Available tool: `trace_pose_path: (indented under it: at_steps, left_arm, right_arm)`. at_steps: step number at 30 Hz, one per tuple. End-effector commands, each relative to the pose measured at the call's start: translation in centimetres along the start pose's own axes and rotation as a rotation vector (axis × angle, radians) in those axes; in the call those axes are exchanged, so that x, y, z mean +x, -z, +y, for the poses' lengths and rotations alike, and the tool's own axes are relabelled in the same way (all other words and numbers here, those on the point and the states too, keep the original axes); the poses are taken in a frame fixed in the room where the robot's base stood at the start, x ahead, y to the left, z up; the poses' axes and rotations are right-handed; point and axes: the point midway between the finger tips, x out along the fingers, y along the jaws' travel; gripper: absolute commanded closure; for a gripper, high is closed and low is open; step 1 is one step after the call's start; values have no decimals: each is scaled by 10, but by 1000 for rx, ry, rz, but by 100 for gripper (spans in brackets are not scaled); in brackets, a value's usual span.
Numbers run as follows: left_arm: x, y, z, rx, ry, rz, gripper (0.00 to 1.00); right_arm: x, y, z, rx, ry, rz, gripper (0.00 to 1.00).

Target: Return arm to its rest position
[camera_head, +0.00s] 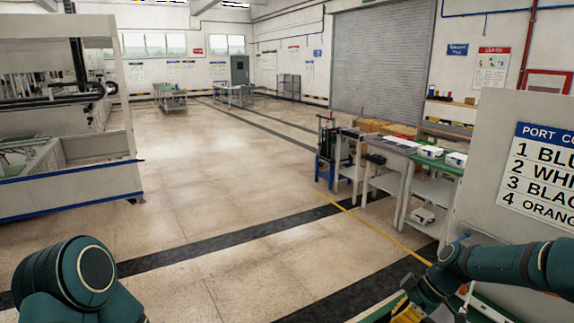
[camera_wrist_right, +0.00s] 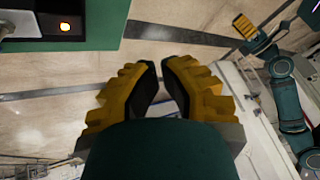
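My right arm (camera_head: 500,264) comes in at the lower right of the head view, with its yellow-fingered gripper (camera_head: 405,311) partly cut off at the bottom edge. In the right wrist view the same gripper (camera_wrist_right: 159,64) holds nothing; a narrow gap shows between its fingertips. My left arm (camera_head: 75,282) shows as a bent teal joint at the lower left of the head view, its gripper outside that frame. In the right wrist view the left gripper (camera_wrist_right: 244,26) shows small at the upper right, and its finger gap cannot be made out.
A white panel (camera_head: 490,150) with a port label stands close at right. A green surface (camera_wrist_right: 105,25) with a lit device (camera_wrist_right: 50,22) lies near the right gripper. Benches (camera_head: 405,150) stand beyond. A white gantry machine (camera_head: 70,190) is at left. The middle floor is clear.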

Motion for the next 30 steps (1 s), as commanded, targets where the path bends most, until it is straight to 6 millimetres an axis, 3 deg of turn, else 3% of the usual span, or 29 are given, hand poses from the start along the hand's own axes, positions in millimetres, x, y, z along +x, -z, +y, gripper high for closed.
trace_pose_path:
  at_steps: [1, 8, 12, 15, 18, 22, 30]
  left_arm:
    - [0, 0, 0, 1, -1, 1, 35]
    - [2, 0, 0, 2, -1, 0, 35]
    - [2, -1, 0, 2, -1, -1, 35]
    - [3, -1, -1, 1, -1, -2, 35]
    - [3, -1, -1, 2, -1, -2, 35]
    - [3, -1, -1, 2, -1, -3, 35]
    - [4, -1, -1, 2, -1, -3, 35]
  right_arm:
    - [24, 2, -5, 52, 0, -8, 100]
    - [123, -5, -32, 373, -72, -34, 100]
    - [184, -17, -67, 608, -137, -38, 100]
    - [218, -30, -96, 773, -190, -27, 100]
    - [240, -43, -125, 920, -239, -6, 100]
    - [255, -57, -153, 1061, -288, 27, 100]
    - [260, -66, -170, 1163, -323, 63, 100]
